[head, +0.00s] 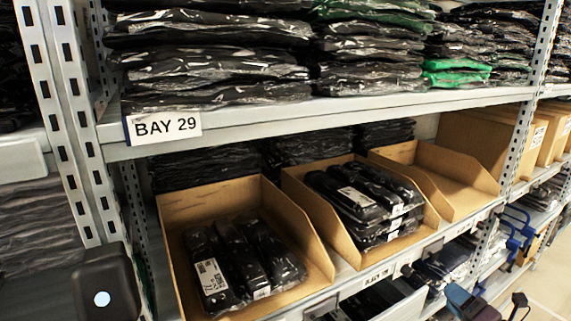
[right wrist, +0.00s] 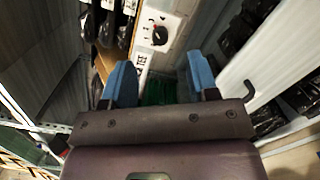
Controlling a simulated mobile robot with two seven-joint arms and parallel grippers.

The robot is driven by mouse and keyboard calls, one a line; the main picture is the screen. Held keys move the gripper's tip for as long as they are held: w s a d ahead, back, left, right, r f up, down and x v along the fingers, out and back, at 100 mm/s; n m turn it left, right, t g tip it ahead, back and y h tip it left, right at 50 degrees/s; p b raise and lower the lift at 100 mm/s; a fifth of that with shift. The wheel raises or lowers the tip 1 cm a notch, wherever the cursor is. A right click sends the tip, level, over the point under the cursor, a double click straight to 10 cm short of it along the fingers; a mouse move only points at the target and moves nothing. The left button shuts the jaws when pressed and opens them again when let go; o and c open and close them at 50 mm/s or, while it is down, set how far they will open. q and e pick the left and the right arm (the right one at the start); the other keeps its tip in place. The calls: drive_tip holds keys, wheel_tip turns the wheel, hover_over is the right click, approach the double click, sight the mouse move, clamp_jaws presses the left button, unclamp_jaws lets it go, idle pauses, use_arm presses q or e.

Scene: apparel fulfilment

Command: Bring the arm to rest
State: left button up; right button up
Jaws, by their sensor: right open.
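My right gripper (head: 468,302) is at the lower right of the head view, in front of the lower shelves and partly cut off by the picture's edge. In the right wrist view its two blue fingers stand wide apart, and the gripper (right wrist: 160,86) is open with nothing held between them. Beyond the fingers is a dark green surface, which I cannot identify. My left gripper is not in view.
A grey rack carries bagged dark garments (head: 215,55) above the BAY 29 label (head: 165,126). Below, a left bin (head: 178,195) and middle bin (head: 300,185) hold black packets; the right bin (head: 445,190) looks empty. A rack upright (head: 522,130) stands at right.

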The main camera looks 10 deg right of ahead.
drive_tip(key=s+a+f+m+g+h, duration=0.2)
drive_tip(key=s+a+f+m, duration=0.6)
drive_tip(key=m, duration=0.5)
drive_tip(key=s+a+f+m+g+h, duration=0.3)
drive_tip(key=s+a+f+m, duration=0.5)
drive_tip(key=s+m, duration=0.5)
drive_tip(key=shift+f+g+h, duration=0.3)
drive_tip(key=shift+f+g, duration=0.4)
drive_tip(key=shift+f, duration=0.2)
drive_tip(key=shift+s+d, duration=0.15)
